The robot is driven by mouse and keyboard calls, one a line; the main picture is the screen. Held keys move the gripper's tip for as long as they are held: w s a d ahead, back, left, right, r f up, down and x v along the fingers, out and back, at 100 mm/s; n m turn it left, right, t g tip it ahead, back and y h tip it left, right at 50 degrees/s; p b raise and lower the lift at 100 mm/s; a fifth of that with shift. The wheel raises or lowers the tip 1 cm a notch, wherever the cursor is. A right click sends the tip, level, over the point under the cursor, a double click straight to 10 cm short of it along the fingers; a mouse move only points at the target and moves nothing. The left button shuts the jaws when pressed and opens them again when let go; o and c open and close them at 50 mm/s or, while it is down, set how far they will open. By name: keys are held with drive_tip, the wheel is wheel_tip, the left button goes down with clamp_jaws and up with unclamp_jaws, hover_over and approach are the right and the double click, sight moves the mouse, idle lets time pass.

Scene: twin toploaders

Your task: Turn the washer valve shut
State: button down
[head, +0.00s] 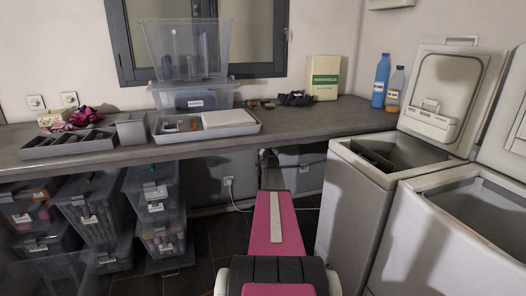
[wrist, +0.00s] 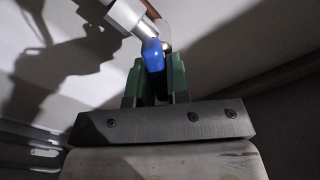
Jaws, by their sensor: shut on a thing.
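In the wrist view a silver metal valve body (wrist: 128,16) comes in from the top. Its blue handle (wrist: 152,52) sits between the green fingers of my gripper (wrist: 153,72). My gripper is shut on the blue handle, with only the handle's upper end showing above the fingers. The pale wall behind the valve is in shadow. In the head view my pink arm reaches forward under the counter, and my gripper and the valve are hidden there. A top-loading washer (head: 367,210) with its lid up stands right of my arm.
A second open toploader (head: 468,215) stands at the far right. The grey counter (head: 290,119) runs above my arm. Stacked plastic bins (head: 85,212) fill the space under it at left. A white cable (head: 238,203) hangs from a wall socket behind my arm.

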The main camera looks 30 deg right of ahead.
drive_tip(key=m, duration=0.6)
drive_tip(key=shift+d+f, duration=0.1)
drive_tip(key=shift+f, duration=0.05)
drive_tip(key=m, duration=0.5)
drive_tip(key=shift+s+f, duration=0.1)
drive_tip(key=shift+f, duration=0.05)
drive_tip(key=shift+m, duration=0.5)
drive_tip(key=c, duration=1.1)
unclamp_jaws()
drive_tip(key=v, duration=1)
drive_tip(key=shift+s, duration=0.35)
